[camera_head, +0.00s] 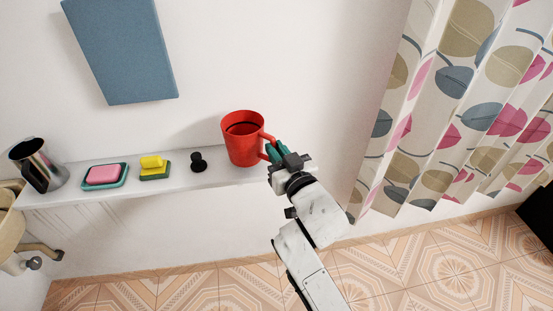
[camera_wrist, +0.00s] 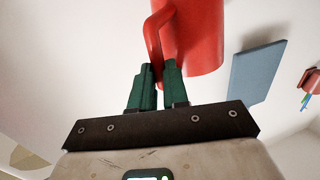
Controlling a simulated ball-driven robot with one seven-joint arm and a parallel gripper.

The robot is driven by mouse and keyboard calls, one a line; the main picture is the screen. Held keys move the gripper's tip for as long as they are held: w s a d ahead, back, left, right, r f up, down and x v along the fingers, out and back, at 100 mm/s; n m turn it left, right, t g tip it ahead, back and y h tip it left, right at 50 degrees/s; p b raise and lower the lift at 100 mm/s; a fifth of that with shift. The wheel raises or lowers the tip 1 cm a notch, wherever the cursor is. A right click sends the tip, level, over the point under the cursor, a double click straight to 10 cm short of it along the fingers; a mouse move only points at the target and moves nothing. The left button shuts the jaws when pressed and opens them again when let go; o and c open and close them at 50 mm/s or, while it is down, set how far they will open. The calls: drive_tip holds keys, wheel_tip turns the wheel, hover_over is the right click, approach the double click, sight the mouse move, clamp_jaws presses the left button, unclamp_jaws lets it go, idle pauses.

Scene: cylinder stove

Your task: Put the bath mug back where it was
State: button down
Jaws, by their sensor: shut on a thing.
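The red bath mug (camera_head: 243,142) is upright at the right end of the white shelf, its handle toward the right. I cannot tell whether its base touches the shelf. My gripper (camera_head: 273,153) is at the mug's right side, its green fingers shut on the handle. In the wrist view the fingers (camera_wrist: 158,75) pinch the lower part of the handle, and the red mug body (camera_wrist: 198,40) shows beside them.
The white shelf (camera_head: 140,190) also carries a metal pitcher (camera_head: 38,163), a pink soap on a teal dish (camera_head: 104,175), a yellow sponge (camera_head: 153,168) and a small black object (camera_head: 198,162). A blue panel (camera_head: 122,50) hangs above. A patterned curtain (camera_head: 460,110) hangs at right.

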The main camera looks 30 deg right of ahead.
drive_tip(key=shift+a+f, duration=0.1)
drive_tip(key=shift+f, duration=1.2)
drive_tip(key=shift+f+b, duration=0.2)
drive_tip(key=shift+b, duration=0.15)
drive_tip(key=c, duration=1.1)
unclamp_jaws()
drive_tip(key=shift+r, duration=0.1)
drive_tip(key=s, duration=0.8)
drive_tip(key=s+b, duration=0.1)
drive_tip(key=s, duration=0.3)
drive_tip(key=shift+a+r, duration=0.25)
drive_tip(key=shift+a, duration=0.05)
